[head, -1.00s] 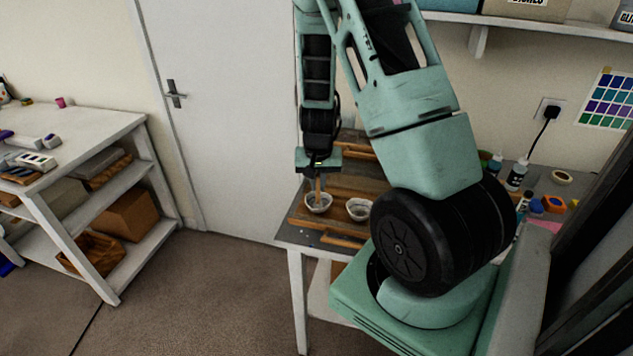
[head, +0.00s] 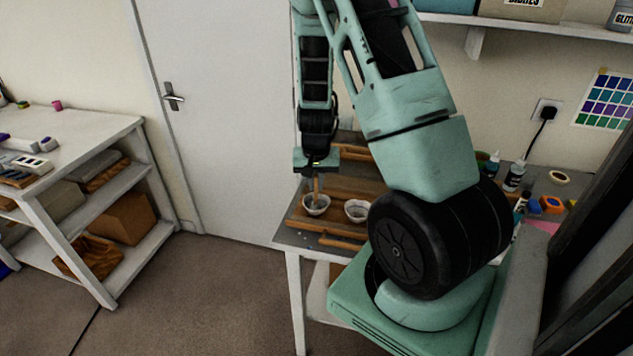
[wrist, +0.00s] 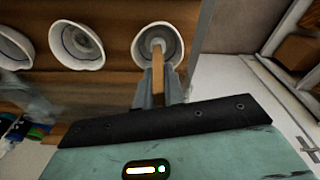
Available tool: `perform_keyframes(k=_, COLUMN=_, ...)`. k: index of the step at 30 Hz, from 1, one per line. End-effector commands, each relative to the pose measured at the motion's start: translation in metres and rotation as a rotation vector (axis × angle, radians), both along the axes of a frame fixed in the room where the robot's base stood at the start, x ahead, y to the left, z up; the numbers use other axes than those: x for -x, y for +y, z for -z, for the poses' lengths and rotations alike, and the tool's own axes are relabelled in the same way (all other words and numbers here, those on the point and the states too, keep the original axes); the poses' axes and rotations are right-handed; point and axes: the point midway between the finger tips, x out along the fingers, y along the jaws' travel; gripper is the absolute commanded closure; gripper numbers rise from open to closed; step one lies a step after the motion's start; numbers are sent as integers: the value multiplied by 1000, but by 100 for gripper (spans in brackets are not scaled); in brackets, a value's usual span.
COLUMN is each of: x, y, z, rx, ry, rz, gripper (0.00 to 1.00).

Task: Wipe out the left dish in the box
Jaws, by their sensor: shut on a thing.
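My gripper (head: 317,172) is shut on a wooden stick (head: 316,185) and points down over the left dish (head: 324,210). The stick also shows between the fingers in the wrist view (wrist: 158,75). Its lower end is inside that white, round dish, which is at the right of the row in the wrist view (wrist: 177,33). A greyish tip or patch shows at the stick's end; I cannot tell which. A second white dish (head: 357,210) stands to the right. The wrist view shows a third dish (wrist: 10,45) farther along. The dishes sit in the brown wooden box (head: 340,241).
The box lies on a table by the wall. Bottles (head: 514,176) and a tape roll (head: 560,177) stand at the table's right. A white shelf unit (head: 130,125) is at the left, with open floor between. A door (head: 215,100) is behind.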

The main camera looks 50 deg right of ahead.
Motion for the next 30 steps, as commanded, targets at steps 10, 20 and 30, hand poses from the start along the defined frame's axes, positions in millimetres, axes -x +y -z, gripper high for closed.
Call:
perform_keyframes(k=10, x=0, y=0, z=-24, rx=0, ry=0, rz=0, gripper=100)
perform_keyframes(k=20, x=0, y=0, z=-62, rx=0, ry=0, rz=1, gripper=100)
perform_keyframes(k=30, x=0, y=0, z=-70, rx=-1, ry=1, rz=0, gripper=100)
